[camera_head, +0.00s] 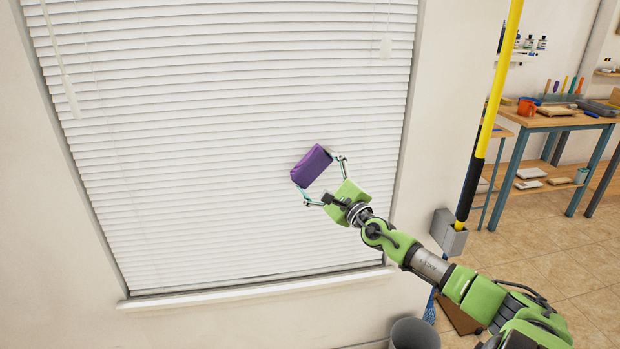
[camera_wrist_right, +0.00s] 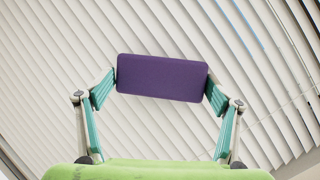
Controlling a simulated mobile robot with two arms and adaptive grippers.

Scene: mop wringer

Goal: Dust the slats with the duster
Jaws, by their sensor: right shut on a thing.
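The white slatted blind (camera_head: 190,130) covers the window and fills most of the left half of the head view. Its slats also fill the right wrist view (camera_wrist_right: 60,60). My right gripper (camera_head: 320,176) is shut on the purple duster (camera_head: 311,166), a small block held between its two fingers. In the right wrist view the duster (camera_wrist_right: 162,78) sits level between the teal fingertips, in front of the slats. I cannot tell whether it touches them. My left gripper is not in view.
A window sill (camera_head: 255,290) runs under the blind. A yellow pole (camera_head: 497,80) stands in a grey holder (camera_head: 449,233) at right. A grey bucket (camera_head: 415,333) is at the bottom. A wooden workbench (camera_head: 545,120) with tools stands further right.

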